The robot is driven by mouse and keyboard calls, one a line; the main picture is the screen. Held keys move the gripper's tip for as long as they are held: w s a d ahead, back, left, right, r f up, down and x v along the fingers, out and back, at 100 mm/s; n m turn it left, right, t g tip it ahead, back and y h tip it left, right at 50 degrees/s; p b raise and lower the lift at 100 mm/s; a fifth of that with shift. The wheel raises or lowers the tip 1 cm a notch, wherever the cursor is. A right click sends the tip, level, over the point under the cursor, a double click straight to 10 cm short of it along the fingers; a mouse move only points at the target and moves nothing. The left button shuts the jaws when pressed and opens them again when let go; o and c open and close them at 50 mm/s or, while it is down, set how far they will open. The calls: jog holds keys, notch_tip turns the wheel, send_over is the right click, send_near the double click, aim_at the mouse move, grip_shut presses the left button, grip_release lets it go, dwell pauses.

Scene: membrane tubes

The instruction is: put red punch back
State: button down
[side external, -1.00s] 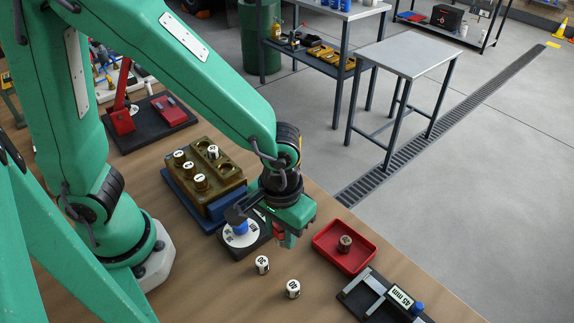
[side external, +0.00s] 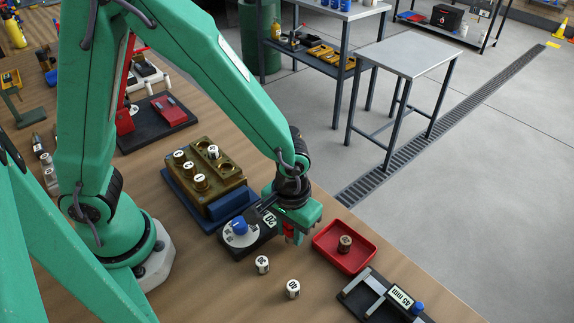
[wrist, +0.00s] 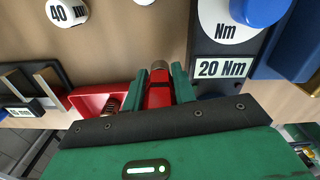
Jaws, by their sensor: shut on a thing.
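My gripper (side external: 294,238) is shut on a small red piece with a metallic end, which I take for the red punch (wrist: 158,92). In the wrist view the piece sits between the two green fingers (wrist: 165,88). In the side view it is mostly hidden, with a bit of red showing under my gripper. My gripper hangs over the table between the dial tester and the red tray. A brown block (side external: 222,202) with several white-topped cylinders stands on a blue base to the left; some of its holes look empty.
A dial tester with a blue knob (side external: 239,226) is left of my gripper. A red tray (side external: 327,254) holding a brownish cylinder (side external: 344,243) is to the right. Two white-topped cylinders (side external: 262,263) (side external: 293,288) stand in front. A gauge reading 45 mm (side external: 400,296) lies nearer the front.

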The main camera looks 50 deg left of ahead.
jog(key=shift+f, duration=0.55)
jog(key=shift+f, duration=0.15)
jog(key=c, duration=1.4)
grip_release()
jog(key=shift+r, duration=6.15)
